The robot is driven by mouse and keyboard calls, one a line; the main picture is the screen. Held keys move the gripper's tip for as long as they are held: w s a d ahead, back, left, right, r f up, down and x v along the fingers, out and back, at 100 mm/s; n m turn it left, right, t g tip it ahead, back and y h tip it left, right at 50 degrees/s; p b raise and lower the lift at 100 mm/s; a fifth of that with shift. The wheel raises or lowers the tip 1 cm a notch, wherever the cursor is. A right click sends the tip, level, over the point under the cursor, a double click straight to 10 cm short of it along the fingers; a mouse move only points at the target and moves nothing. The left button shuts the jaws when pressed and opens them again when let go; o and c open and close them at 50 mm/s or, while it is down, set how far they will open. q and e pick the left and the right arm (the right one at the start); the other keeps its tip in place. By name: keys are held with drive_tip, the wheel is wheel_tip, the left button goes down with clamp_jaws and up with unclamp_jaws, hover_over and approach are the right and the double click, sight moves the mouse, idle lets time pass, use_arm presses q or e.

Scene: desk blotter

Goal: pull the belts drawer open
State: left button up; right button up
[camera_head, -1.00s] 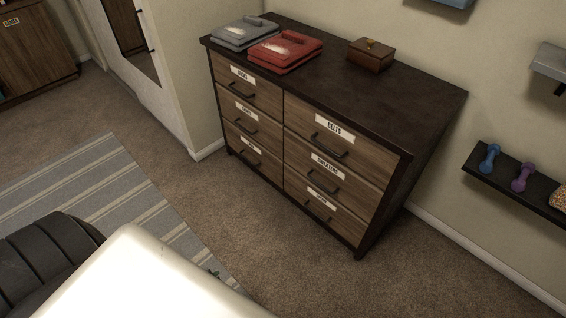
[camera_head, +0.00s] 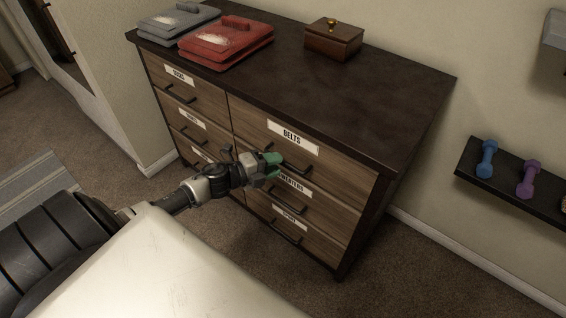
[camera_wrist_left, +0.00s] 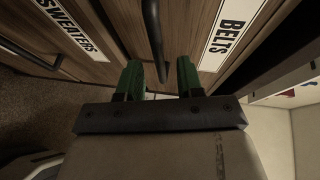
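The belts drawer (camera_head: 330,160) is the top right drawer of a wooden dresser and looks shut. Its white label (camera_head: 292,137) reads BELTS and also shows in the left wrist view (camera_wrist_left: 231,32). Its dark bar handle (camera_head: 297,168) is partly hidden by my gripper. My left gripper (camera_head: 269,164) has green fingers and is at the left end of this handle. In the left wrist view, the fingers (camera_wrist_left: 160,80) are apart, with the handle (camera_wrist_left: 153,40) running into the gap between them. I cannot tell whether they touch it. My right gripper is not in view.
The sweaters drawer (camera_head: 325,203) is below, with its own handle (camera_head: 288,200) close under my gripper. Grey (camera_head: 178,20) and red (camera_head: 226,43) folded clothes and a wooden box (camera_head: 334,40) are on the dresser top (camera_head: 370,95). A shelf with dumbbells (camera_head: 487,158) is at right.

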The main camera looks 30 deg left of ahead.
use_arm(q)
drive_tip(key=shift+x, duration=1.65)
clamp_jaws()
